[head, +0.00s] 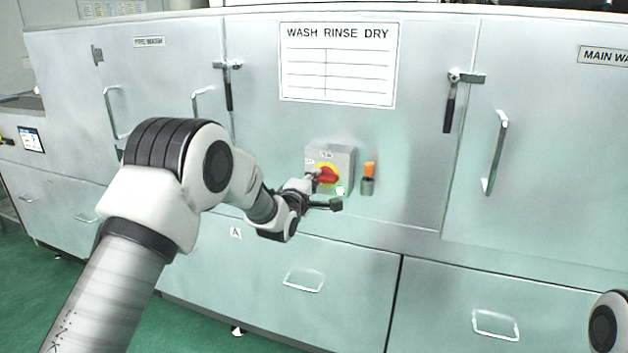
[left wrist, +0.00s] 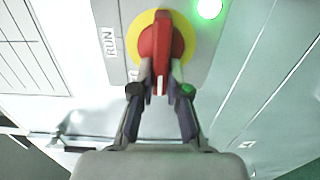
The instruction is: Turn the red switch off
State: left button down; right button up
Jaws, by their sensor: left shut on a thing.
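The red switch (head: 327,175) is a rotary handle on a yellow disc, on the front of a grey box (head: 343,158) fixed to the machine. In the left wrist view the red handle (left wrist: 160,48) stands lengthwise up the picture, with a white mark at its lower end. A RUN label (left wrist: 110,42) is to its left. My left gripper (head: 316,180) is at the box. Its fingers (left wrist: 160,86) are closed on both sides of the handle's lower end in the left wrist view. A green lamp (left wrist: 209,8) is lit beside the switch. My right gripper is out of view.
An orange-topped fitting (head: 369,172) sticks out just right of the box. Dark latch levers (head: 450,105) and door handles (head: 495,152) project from the machine front. A white WASH RINSE DRY chart (head: 338,65) is above. Green floor shows at lower left.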

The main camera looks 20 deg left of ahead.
pick_arm(q)
jog(key=c, duration=1.2)
grip_release()
jog(key=shift+o, duration=0.2)
jog(key=shift+s, duration=0.1)
jog(key=s, duration=1.2)
jog(key=shift+a, duration=0.25)
jog(key=shift+f, duration=0.1)
